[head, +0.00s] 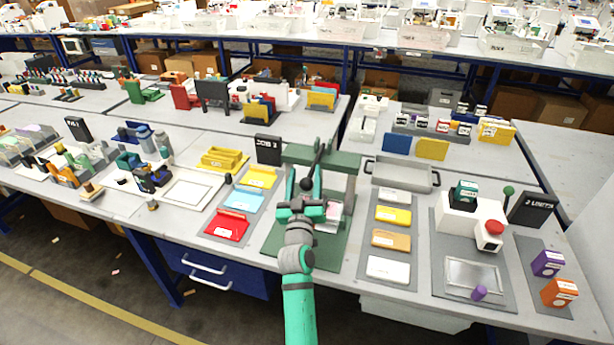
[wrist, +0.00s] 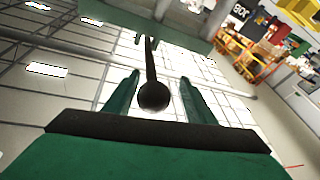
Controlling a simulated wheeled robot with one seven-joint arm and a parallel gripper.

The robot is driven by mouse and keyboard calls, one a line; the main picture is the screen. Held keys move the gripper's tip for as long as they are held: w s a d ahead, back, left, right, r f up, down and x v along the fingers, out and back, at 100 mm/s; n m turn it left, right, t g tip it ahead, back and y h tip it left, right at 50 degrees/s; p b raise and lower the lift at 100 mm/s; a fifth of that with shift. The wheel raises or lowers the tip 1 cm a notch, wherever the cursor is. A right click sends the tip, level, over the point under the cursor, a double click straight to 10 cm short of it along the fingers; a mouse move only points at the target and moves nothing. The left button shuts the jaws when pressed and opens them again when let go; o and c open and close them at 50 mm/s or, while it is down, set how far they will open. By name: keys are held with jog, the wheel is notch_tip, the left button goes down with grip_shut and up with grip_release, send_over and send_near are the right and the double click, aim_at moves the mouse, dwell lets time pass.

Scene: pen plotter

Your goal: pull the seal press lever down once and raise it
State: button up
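The seal press (head: 345,165) is a green frame on a green base plate in the middle of the table in the head view. Its lever (head: 316,163) is a dark rod ending in a black ball knob (head: 306,184). My gripper (head: 306,178) is open at the front of the press, around the knob. In the wrist view, the knob (wrist: 153,96) sits between the two green fingers (wrist: 160,88), with a gap visible on both sides. The rod runs away from the knob toward the press. My gripper and arm hide part of the press's lower front.
Left of the press are red, blue and yellow trays (head: 228,222). Right are a mat of coloured pads (head: 390,239) and a grey metal tray (head: 402,174). A black sign (head: 268,149) stands just left of the press. Further right is a device with a red button (head: 492,228).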

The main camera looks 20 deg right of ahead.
jog(key=shift+s+d, duration=0.15)
jog(key=shift+s, duration=0.05)
jog(key=v, duration=1)
jog(key=shift+s, duration=0.25)
